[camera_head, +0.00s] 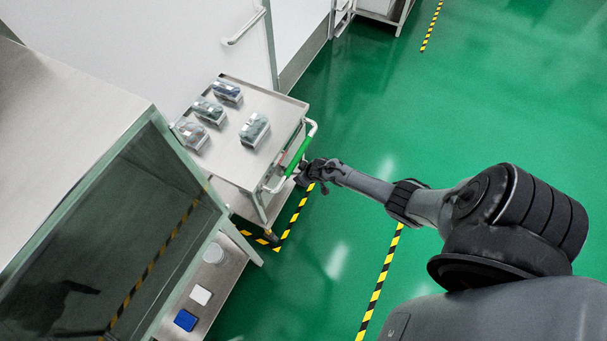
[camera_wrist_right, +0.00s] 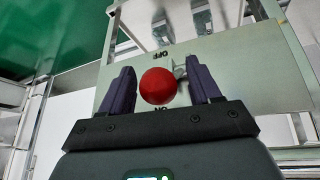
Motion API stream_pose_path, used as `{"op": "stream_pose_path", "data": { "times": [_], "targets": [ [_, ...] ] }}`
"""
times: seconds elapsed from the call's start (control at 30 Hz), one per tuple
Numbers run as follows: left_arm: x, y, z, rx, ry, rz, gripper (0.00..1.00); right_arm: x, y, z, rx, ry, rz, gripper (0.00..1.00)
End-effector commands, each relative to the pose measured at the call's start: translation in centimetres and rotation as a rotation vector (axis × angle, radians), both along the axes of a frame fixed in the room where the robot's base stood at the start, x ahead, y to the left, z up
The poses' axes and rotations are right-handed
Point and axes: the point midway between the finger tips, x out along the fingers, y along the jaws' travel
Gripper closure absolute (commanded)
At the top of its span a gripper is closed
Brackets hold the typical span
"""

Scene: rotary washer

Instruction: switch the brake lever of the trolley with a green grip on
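The trolley (camera_head: 232,158) with the green grip (camera_head: 298,156) stands left of centre in the head view. My right gripper (camera_head: 304,175) is at the trolley's handle end, beside the green grip. In the right wrist view, a red ball knob (camera_wrist_right: 158,86) sits between the two fingers of my right gripper (camera_wrist_right: 160,88). The fingers are apart, with a visible gap on each side of the knob. Behind it is a pale panel (camera_wrist_right: 228,72) marked OFF above the knob and ON below it, both upside down. The lever's shaft is mostly hidden. My left gripper is not in view.
Several clear containers (camera_head: 254,130) with contents stand on the trolley's top. A glass-fronted cabinet (camera_head: 120,225) is close on the left, with a low shelf holding a blue item (camera_head: 186,320). Green floor (camera_head: 500,100) is open to the right.

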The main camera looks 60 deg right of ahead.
Motion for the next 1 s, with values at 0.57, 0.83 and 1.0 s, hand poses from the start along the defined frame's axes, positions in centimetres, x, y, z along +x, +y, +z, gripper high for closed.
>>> {"op": "stream_pose_path", "data": {
  "times": [0.57,0.83,1.0],
  "targets": [
    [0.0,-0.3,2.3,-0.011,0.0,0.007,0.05,-1.8,0.6,3.2,0.0,0.003,0.002,0.38],
    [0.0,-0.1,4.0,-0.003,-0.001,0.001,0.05,-3.9,1.2,6.9,0.0,0.003,0.001,0.38],
    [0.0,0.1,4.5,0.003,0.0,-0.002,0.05,-4.7,1.5,8.5,0.0,0.004,-0.001,0.38]
  ]
}}
